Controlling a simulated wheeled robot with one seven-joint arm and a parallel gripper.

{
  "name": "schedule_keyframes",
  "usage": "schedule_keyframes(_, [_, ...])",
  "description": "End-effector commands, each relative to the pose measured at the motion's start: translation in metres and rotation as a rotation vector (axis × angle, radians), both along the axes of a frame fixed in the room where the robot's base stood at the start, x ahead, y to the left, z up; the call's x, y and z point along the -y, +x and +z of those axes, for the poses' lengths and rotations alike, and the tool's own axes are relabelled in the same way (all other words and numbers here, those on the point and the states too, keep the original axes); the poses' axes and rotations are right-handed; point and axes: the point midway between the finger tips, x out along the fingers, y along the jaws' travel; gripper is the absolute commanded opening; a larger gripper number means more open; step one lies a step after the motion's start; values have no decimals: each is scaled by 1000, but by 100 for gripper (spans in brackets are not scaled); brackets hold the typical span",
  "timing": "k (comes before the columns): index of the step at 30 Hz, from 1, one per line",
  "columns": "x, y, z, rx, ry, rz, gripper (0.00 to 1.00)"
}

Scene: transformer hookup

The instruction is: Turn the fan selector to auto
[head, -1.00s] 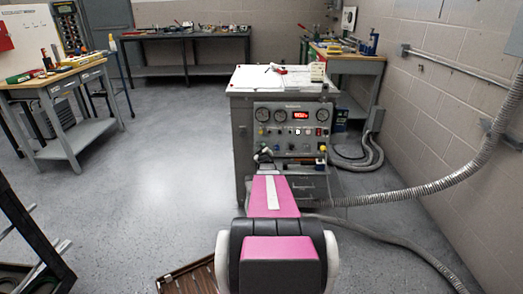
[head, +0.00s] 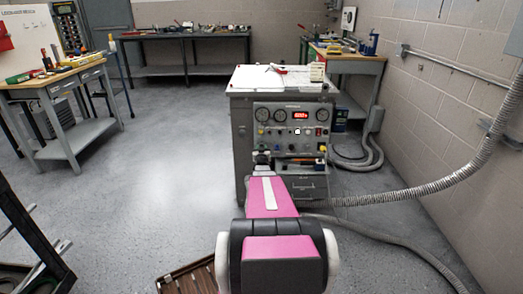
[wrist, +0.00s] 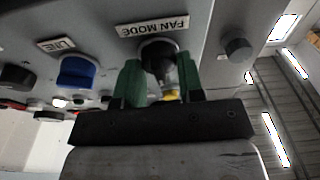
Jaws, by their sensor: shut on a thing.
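The fan selector (wrist: 158,54) is a dark round knob below the FAN MODE label (wrist: 153,27) in the tilted wrist view. My gripper (wrist: 160,74) has its two green fingers on either side of the knob and is shut on it. A yellow part shows between the fingers. The knob's pointer and its position marks cannot be made out. In the head view my gripper (head: 261,158) is at the lower left of the grey cabinet's control panel (head: 276,139), and my arm hides the selector there.
The cabinet's white top (head: 256,79) holds tools. A hose (head: 400,193) runs to the right.

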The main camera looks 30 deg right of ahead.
Motion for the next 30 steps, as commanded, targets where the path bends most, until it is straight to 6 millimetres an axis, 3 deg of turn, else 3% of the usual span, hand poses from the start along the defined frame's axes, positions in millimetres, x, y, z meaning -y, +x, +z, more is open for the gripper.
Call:
schedule_keyframes(18, [0, -1, -1, 20, 39, -8, 11])
schedule_keyframes(19, [0, -1, -1, 20, 39, -7, 45])
schedule_keyframes(20, [0, -1, -1, 20, 39, -7, 55])
schedule_keyframes(30, [-1, -1, 0, 21, 37, -7, 57])
